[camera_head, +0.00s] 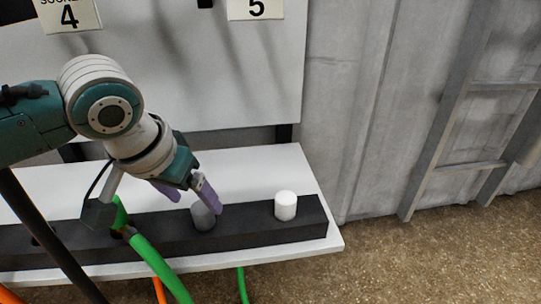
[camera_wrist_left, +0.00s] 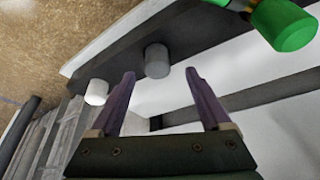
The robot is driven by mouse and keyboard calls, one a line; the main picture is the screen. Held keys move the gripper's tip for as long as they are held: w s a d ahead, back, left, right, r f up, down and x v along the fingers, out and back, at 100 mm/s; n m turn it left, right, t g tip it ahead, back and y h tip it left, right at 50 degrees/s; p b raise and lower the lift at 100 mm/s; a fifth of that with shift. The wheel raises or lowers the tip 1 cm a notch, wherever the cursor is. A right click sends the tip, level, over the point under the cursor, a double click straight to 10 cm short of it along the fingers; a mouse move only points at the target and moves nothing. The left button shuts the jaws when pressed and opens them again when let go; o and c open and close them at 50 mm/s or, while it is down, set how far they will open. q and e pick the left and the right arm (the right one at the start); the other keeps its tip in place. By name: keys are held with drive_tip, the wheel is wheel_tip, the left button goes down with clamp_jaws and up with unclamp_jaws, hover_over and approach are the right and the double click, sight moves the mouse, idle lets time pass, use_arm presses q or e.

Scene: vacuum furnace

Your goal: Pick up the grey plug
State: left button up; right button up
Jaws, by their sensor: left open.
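The grey plug (camera_head: 203,217) stands upright in the dark block (camera_head: 262,226) on the white shelf. It also shows in the left wrist view (camera_wrist_left: 157,62), ahead of the fingertips and between their lines. My left gripper (camera_head: 187,199) is open, with purple fingers. In the head view one finger overlaps the plug's right side. In the left wrist view the fingers (camera_wrist_left: 161,74) frame the lower part of the plug with a gap on both sides. I cannot tell whether they touch it. My right gripper is in neither view.
A white plug (camera_head: 286,205) stands to the right in the same block. A green plug (camera_wrist_left: 284,24) with a green hose (camera_head: 155,262) is left of the grey one in the head view. A white panel with labels 4 and 5 (camera_head: 256,8) rises behind the shelf (camera_head: 300,165).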

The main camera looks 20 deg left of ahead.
sight(201, 206)
use_arm(q)
drive_tip(key=b+x, duration=0.2)
drive_tip(key=x, duration=0.2)
drive_tip(key=shift+s+d, duration=0.1)
drive_tip(key=shift+d, duration=0.05)
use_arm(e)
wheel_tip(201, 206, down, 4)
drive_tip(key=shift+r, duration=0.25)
use_arm(q)
drive_tip(key=shift+r, duration=0.1)
clamp_jaws()
